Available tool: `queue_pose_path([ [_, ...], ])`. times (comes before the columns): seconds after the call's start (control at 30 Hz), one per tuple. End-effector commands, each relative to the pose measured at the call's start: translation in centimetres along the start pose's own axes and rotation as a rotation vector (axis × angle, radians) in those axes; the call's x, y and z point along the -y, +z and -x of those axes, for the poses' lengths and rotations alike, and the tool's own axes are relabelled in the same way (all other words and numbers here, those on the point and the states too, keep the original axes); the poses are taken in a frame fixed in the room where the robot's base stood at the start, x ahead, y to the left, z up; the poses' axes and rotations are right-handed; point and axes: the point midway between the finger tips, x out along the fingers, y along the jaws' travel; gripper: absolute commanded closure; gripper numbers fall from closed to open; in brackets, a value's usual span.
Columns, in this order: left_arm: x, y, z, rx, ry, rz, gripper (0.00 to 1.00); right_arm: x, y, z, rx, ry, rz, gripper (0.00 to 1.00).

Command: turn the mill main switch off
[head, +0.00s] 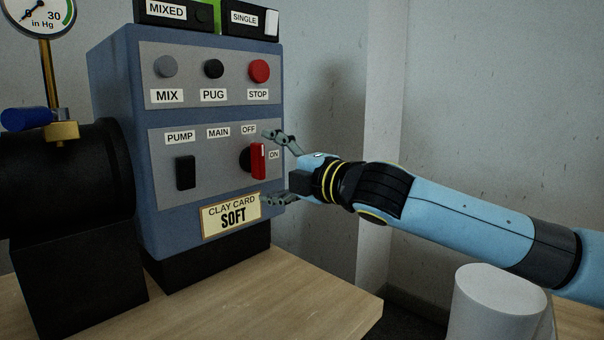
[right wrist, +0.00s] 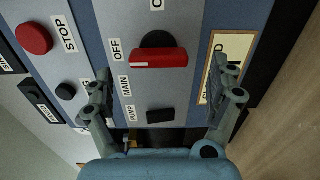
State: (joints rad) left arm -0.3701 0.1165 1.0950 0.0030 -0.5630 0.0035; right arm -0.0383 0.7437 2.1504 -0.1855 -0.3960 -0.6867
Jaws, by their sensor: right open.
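The mill main switch (head: 258,160) is a red bar handle on a black round base. Its OFF label is above and its ON label to the right. The bar stands upright, its upper end towards OFF. The switch also shows in the right wrist view (right wrist: 158,58), where the bar lies level and OFF is at the left. My right gripper (head: 279,169) is open and empty at the panel's right side. Its fingers are spread above and below the switch's height. In the wrist view the gripper (right wrist: 168,97) has the switch ahead between its fingers, apart from them. My left gripper is out of view.
The blue control box (head: 115,130) also has a black PUMP switch (head: 185,172), MIX and PUG buttons, and a red STOP button (head: 259,71). A clay card (head: 230,219) reading SOFT is below the main switch. A white cylinder (head: 498,305) stands below my right arm.

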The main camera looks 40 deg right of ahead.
Motion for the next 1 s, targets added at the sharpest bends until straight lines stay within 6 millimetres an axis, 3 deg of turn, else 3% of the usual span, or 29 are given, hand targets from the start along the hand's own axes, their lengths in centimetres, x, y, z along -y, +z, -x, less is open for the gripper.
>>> queue_pose_path([
  [0.5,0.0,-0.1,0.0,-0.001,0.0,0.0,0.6,0.1,-0.3,6.4,-0.01,-0.004,0.01,0.1],
  [1.0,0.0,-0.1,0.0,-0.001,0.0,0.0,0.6,0.0,-0.1,8.6,-0.003,0.0,-0.001,0.1],
])
